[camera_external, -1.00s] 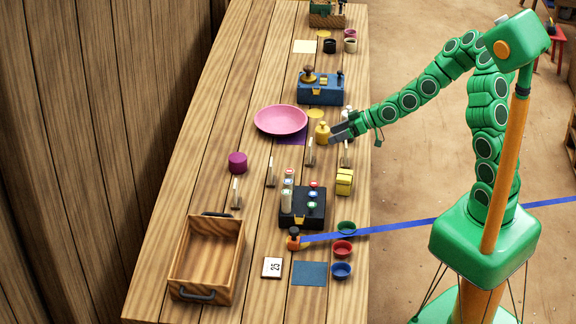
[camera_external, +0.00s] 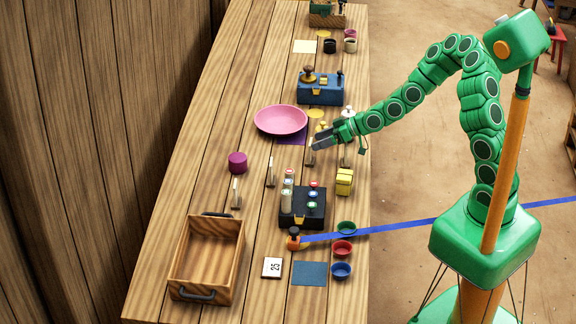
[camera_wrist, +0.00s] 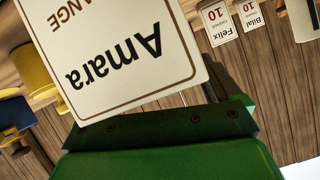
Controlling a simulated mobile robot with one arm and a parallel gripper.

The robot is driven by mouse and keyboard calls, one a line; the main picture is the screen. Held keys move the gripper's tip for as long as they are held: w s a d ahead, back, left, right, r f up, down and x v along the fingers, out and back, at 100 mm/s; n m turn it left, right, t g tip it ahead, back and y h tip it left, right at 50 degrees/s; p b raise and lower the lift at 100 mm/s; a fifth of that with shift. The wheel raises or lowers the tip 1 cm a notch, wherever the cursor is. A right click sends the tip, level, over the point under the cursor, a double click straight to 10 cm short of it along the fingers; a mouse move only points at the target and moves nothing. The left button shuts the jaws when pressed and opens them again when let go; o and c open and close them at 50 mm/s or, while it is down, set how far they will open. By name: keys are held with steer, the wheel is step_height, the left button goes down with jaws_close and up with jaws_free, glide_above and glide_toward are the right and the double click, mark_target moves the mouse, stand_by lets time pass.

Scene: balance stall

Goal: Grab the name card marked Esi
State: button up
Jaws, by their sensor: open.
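In the wrist view, a white card marked "Amara" (camera_wrist: 120,62) fills the upper left, upside down and very close to my gripper's dark green front bar. Two smaller cards stand farther off, marked "Felix 10" (camera_wrist: 221,22) and "Bilal 10" (camera_wrist: 252,13). I cannot read the name Esi on any card. In the external view, my gripper (camera_external: 318,144) is open, low over the table beside a small standing card (camera_external: 310,157). Other standing cards are at the left (camera_external: 270,172), farther left (camera_external: 236,193) and right (camera_external: 346,158), too small to read. Whether a card is between the jaws is hidden.
A pink plate (camera_external: 281,120) and a blue box (camera_external: 320,90) are behind my gripper. A black rack of capped tubes (camera_external: 302,208), a yellow block (camera_external: 344,181) and a purple pot (camera_external: 238,162) are nearer the front. A wooden tray (camera_external: 180,262) is front left.

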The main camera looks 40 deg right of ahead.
steer(key=shift+x, duration=1.25)
steer(key=shift+r, duration=0.1)
steer(key=shift+c, duration=0.3)
jaws_close()
